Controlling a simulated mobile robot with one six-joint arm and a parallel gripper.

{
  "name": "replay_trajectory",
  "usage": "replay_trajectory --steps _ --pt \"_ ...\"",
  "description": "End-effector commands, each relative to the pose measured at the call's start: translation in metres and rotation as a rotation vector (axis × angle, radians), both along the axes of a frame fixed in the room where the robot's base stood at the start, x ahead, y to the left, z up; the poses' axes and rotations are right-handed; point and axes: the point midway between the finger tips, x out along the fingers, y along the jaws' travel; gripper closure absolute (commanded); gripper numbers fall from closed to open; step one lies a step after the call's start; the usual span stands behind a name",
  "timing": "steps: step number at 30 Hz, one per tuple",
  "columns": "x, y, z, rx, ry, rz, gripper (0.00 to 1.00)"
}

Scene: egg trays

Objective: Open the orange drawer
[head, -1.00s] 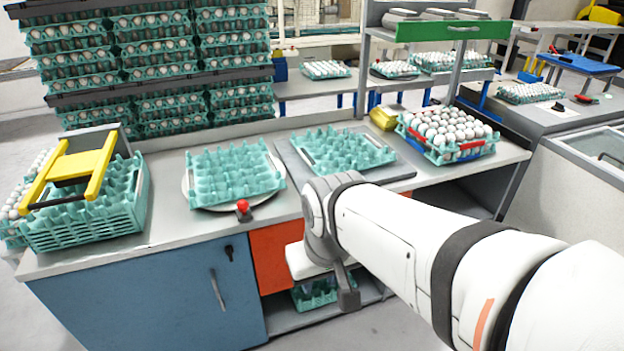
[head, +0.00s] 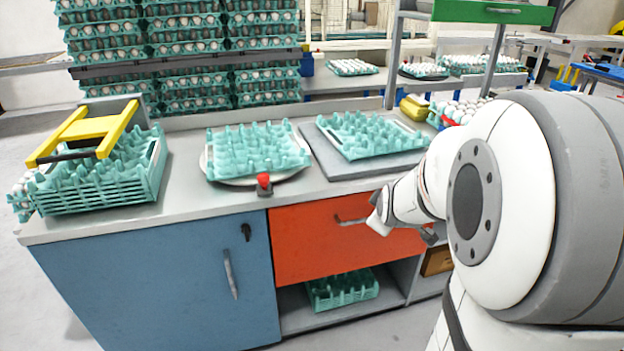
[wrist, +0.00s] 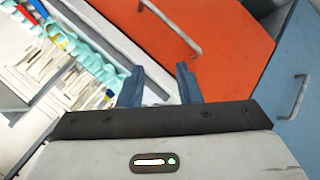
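The orange drawer (head: 305,248) is in the counter front, right of the blue door, and looks shut. Its metal bar handle (head: 350,220) is near the top middle of the front. In the wrist view the orange front (wrist: 220,30) fills the upper middle, with the handle (wrist: 170,27) running aslant. My gripper (wrist: 157,80) is open and empty; its two blue-grey fingers point toward the drawer, and the handle lies beyond the fingertips, apart from them. In the head view my wrist is just right of the handle, in front of the drawer; the fingers are hard to make out.
A blue cupboard door (head: 160,285) with its own handle is left of the drawer. An open shelf below holds a teal tray (head: 342,289). The countertop (head: 190,205) above carries teal egg trays and a red button (head: 264,184).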

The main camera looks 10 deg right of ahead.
Motion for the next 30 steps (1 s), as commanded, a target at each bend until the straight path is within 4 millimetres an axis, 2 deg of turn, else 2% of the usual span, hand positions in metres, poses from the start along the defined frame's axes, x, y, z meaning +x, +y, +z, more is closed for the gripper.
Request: replay_trajectory --steps 1,6,10,14,20,30 --pt "0.02 -0.004 -0.044 -0.052 -0.032 0.134 0.69" --pt "0.062 -0.041 -0.103 -0.314 -0.192 0.374 0.69" --pt "0.075 -0.056 -0.134 -0.46 -0.297 0.505 0.69" --pt "0.08 -0.063 -0.15 -0.548 -0.37 0.578 0.69" --pt "0.09 -0.064 -0.155 -0.593 -0.41 0.615 0.69" --pt "0.14 -0.062 -0.165 -0.59 -0.409 0.615 0.69"
